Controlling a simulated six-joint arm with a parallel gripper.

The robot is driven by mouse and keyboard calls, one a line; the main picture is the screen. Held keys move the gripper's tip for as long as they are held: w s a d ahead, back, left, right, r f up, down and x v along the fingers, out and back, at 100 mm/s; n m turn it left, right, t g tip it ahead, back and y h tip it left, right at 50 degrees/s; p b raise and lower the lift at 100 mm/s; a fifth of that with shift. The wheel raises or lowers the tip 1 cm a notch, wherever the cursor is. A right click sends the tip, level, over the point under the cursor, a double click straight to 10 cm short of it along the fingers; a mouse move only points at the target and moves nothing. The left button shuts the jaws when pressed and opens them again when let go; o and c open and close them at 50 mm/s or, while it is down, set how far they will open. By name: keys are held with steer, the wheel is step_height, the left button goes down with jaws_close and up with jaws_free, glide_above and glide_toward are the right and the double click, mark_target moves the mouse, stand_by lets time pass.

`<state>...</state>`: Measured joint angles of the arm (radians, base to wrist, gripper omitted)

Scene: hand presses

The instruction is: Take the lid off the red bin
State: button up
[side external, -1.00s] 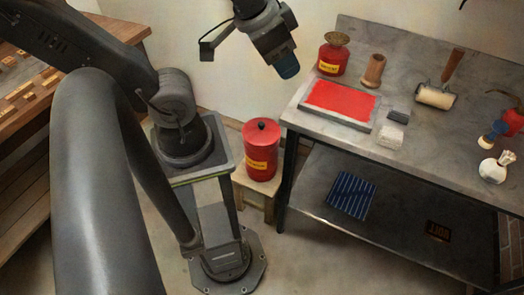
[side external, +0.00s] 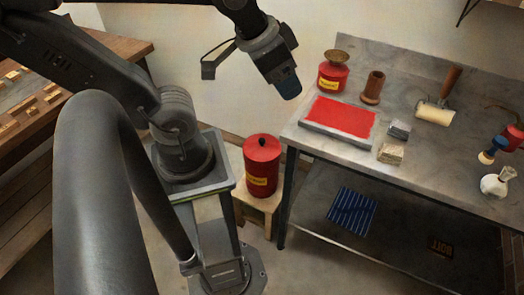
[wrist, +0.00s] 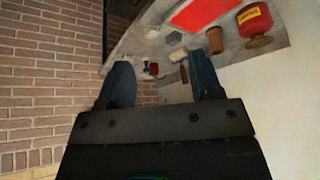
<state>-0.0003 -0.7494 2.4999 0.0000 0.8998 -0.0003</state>
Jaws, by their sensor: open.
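The red bin (side external: 262,178) stands on a small wooden stool, with a yellow label on its front. Its red lid (side external: 262,152) sits on top and has a black knob (side external: 262,142) in the middle. My gripper (side external: 288,92) is above the bin and slightly to its right in the side view, apart from it. In the wrist view my gripper (wrist: 160,80) shows its two blue fingers spread, with nothing between them. The bin is not clearly visible in the wrist view.
A metal bench (side external: 440,175) stands right of the bin. It holds a red-inked slab (side external: 340,116), a red can (side external: 332,78), a wooden cylinder (side external: 373,88) and a roller (side external: 434,112). A wooden cabinet (side external: 105,60) is at left. Space above the lid looks clear.

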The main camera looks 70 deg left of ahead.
steer(key=w+a+f+n+g+y, duration=0.1)
steer(key=w+a+f+n+g, duration=0.1)
steer(key=w+a+f+n, duration=0.45)
steer(key=n+g+h, duration=0.1)
steer(key=n+g, duration=0.3)
steer(key=n, duration=0.7)
glide_above(262, 139)
step_height(262, 139, down, 28)
steer(key=r, duration=0.1)
steer(key=shift+n, duration=0.25)
step_height(262, 139, down, 8)
steer(key=shift+f, duration=0.15)
steer(key=shift+d+f, duration=0.1)
steer(key=shift+f, duration=3.1)
steer(key=shift+c, duration=0.3)
